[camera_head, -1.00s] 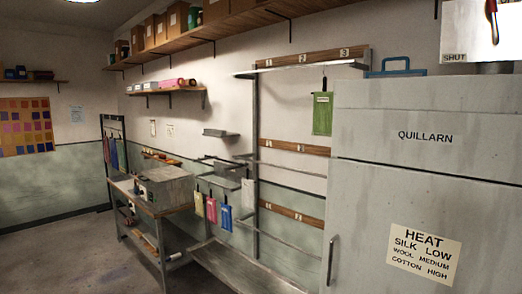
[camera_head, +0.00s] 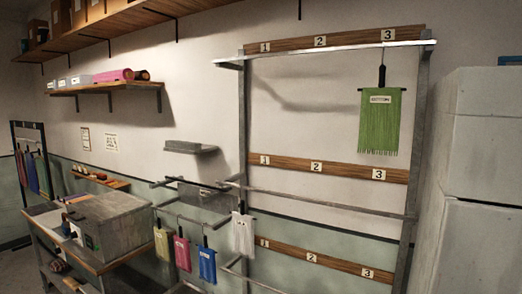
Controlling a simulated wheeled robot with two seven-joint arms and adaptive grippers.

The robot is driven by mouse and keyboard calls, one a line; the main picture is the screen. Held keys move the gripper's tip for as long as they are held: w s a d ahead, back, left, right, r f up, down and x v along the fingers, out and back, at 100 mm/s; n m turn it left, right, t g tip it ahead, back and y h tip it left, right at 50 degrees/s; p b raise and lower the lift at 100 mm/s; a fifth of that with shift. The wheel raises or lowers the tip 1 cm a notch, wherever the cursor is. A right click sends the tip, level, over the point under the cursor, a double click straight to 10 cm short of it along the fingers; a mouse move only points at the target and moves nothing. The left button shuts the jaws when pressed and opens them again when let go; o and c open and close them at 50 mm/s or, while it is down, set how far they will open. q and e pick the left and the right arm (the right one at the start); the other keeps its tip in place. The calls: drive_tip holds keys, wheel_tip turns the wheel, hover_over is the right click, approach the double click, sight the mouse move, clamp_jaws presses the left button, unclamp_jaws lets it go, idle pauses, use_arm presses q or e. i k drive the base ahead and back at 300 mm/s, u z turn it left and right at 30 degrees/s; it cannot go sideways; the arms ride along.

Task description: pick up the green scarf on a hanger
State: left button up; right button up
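The green scarf (camera_head: 380,122) hangs from a dark hanger on the top bar of the wall rack, just below the number 3. It has a fringed lower edge and a pale label near its top. It hangs freely, with the wall behind it and nothing in front of it. Neither of my grippers shows in the head view.
The rack (camera_head: 244,150) has wooden strips numbered 1 to 3 at several heights. White (camera_head: 243,234), blue (camera_head: 207,265), pink (camera_head: 182,254) and yellow (camera_head: 161,243) scarves hang lower left. A grey cabinet (camera_head: 483,180) stands close at right. A metal box (camera_head: 112,228) sits on a bench at left.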

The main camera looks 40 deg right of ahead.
sight(380, 128)
drive_tip(key=i, duration=2.05)
drive_tip(key=z, duration=2.5)
